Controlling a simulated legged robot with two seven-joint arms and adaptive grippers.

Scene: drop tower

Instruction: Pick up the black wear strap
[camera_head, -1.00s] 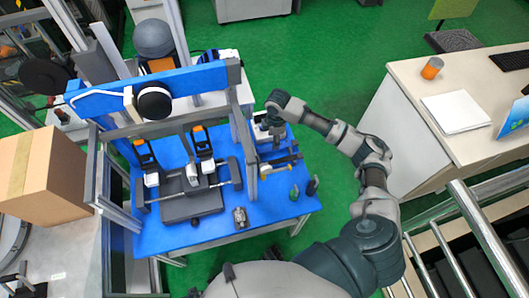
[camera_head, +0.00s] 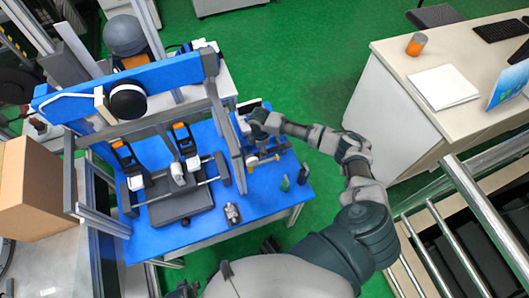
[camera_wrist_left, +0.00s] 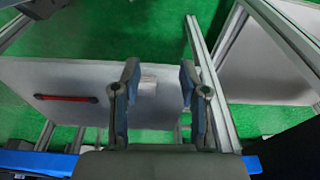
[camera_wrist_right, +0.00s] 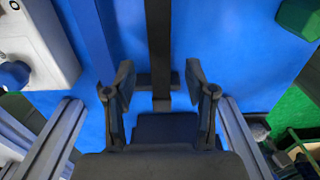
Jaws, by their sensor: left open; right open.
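My right gripper (camera_wrist_right: 157,80) is open over the blue table top (camera_wrist_right: 215,55). In the right wrist view a long dark bar or strip (camera_wrist_right: 158,35) with a short crosspiece runs between its fingers; I cannot tell whether this is the black wear strap. In the head view the right gripper (camera_head: 250,127) is at the table's right part, partly hidden by my wrist. Two black pieces with orange tops (camera_head: 124,150) (camera_head: 184,138) stand on the table. My left gripper (camera_wrist_left: 160,90) is open and empty in its wrist view, away from the table top.
The tower's grey upright (camera_head: 227,130) stands just left of the right gripper. A cardboard box (camera_head: 40,190) is left; a white desk (camera_head: 400,120) is right.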

